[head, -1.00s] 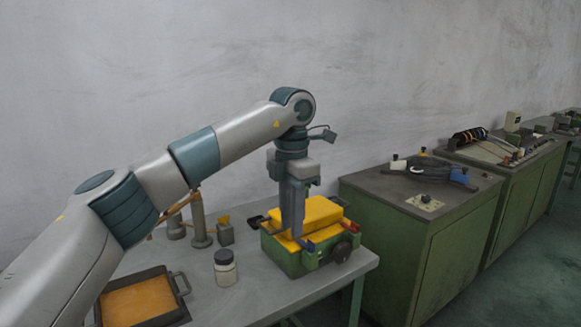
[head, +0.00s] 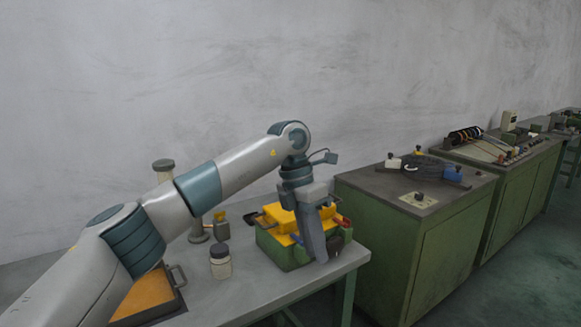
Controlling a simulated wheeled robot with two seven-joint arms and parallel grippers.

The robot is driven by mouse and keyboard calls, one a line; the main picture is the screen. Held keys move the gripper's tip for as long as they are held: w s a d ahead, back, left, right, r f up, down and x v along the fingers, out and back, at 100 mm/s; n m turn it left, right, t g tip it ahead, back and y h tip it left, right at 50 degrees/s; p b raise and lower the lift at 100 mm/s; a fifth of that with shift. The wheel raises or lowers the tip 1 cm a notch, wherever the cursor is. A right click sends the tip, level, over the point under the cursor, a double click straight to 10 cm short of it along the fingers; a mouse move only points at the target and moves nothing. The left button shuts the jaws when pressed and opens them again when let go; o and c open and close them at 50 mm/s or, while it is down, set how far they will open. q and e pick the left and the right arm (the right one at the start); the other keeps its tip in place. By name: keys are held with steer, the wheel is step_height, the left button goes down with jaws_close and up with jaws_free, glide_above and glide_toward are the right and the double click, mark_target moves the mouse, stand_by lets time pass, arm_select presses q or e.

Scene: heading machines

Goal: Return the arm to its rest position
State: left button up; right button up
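My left arm comes in from the left and reaches over the table. My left gripper (head: 314,240) points down at the front of the green machine box with a yellow top (head: 281,246). It hides part of the box's front and right side. Its fingers appear close together, but I cannot tell whether they are open or shut. I see nothing held in it. My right gripper is not in view.
The grey table (head: 255,289) bears a jar with a dark lid (head: 220,264), a metal post (head: 197,228) and an orange-filled tray (head: 143,297) partly behind my arm. Green cabinets (head: 445,243) with tools on top stand to the right. Bare floor lies in front of them.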

arm_select(q)
steer(key=s+d+f+n+g+h, duration=0.35)
steer(key=d+f+n+h, duration=0.35)
steer(key=d+f+h, duration=0.6)
steer(key=w+a+f+n+t+y, duration=0.1)
steer(key=a+f+n+t, duration=0.7)
steer(key=f+n, duration=0.45)
steer(key=w+a+f+n+t+y, duration=0.1)
steer(key=a+f+n+t, duration=0.5)
steer(key=f+n+t, duration=0.6)
steer(key=s+a+f+n+y, duration=0.2)
steer(key=s+a+f, duration=0.1)
steer(key=f, duration=0.3)
steer(key=s+a+f+n+y, duration=0.2)
steer(key=a+f+y, duration=0.1)
steer(key=f, duration=0.3)
steer(key=s+a+f+n+g+y, duration=0.2)
steer(key=s+a+f, duration=0.3)
steer(key=s+f, duration=0.4)
steer(key=s+a+f+n+g+y, duration=0.2)
steer(key=s+f, duration=0.6)
steer(key=s, duration=0.6)
steer(key=s+a+f+n+g+y, duration=0.3)
steer(key=s+a+f, duration=0.5)
steer(key=s, duration=0.3)
steer(key=shift+s+a+f+n+g, duration=0.35)
steer(key=shift+f+n+g, duration=0.4)
steer(key=shift+n, duration=0.5)
